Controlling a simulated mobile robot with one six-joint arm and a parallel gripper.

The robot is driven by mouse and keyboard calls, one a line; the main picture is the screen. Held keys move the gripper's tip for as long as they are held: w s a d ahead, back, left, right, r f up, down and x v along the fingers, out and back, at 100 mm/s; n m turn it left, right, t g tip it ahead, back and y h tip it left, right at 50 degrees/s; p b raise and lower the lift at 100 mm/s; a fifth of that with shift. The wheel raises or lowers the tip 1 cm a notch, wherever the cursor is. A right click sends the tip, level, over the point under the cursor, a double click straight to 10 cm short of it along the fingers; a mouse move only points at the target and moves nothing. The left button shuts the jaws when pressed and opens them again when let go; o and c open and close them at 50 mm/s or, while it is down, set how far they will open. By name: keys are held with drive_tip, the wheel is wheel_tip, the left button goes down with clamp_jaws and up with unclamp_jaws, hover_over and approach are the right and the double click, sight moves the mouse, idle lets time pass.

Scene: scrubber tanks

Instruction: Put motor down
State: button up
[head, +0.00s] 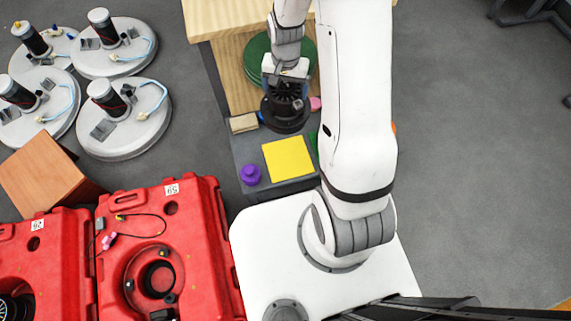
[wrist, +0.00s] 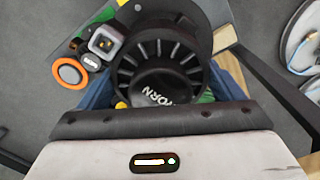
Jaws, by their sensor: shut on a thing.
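The motor is black with a finned round top and a wide round base. In the head view the motor (head: 286,115) is at the far end of a grey platform (head: 243,150), in front of a wooden table. My gripper (head: 287,82) is above it and shut on its upper part. In the wrist view the motor (wrist: 165,62) fills the middle, upright, with my gripper (wrist: 163,92) around it and blue finger pads on both sides. I cannot tell whether its base touches the surface below.
A yellow square (head: 289,157) and a purple knob (head: 250,175) are on the grey platform. Red tanks (head: 200,235) stand at lower left; several white discs with motors (head: 120,135) lie at upper left.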

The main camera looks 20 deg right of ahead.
sight(288, 125)
drive_tip(key=s+f+m+b, duration=0.1)
drive_tip(key=f+b, duration=0.3)
drive_tip(key=s+f+m+b, duration=0.1)
drive_tip(key=f+b, duration=0.4)
drive_tip(key=s+f+m+b, duration=0.1)
drive_tip(key=f+b, duration=0.4)
drive_tip(key=shift+f, duration=0.25)
wheel_tip(288, 125, down, 9)
drive_tip(key=b, duration=0.3)
drive_tip(key=shift+f+b, duration=0.15)
drive_tip(key=shift+b, duration=0.15)
drive_tip(key=shift+f, duration=0.2)
drive_tip(key=o, duration=0.9)
drive_tip(key=shift+r, duration=0.15)
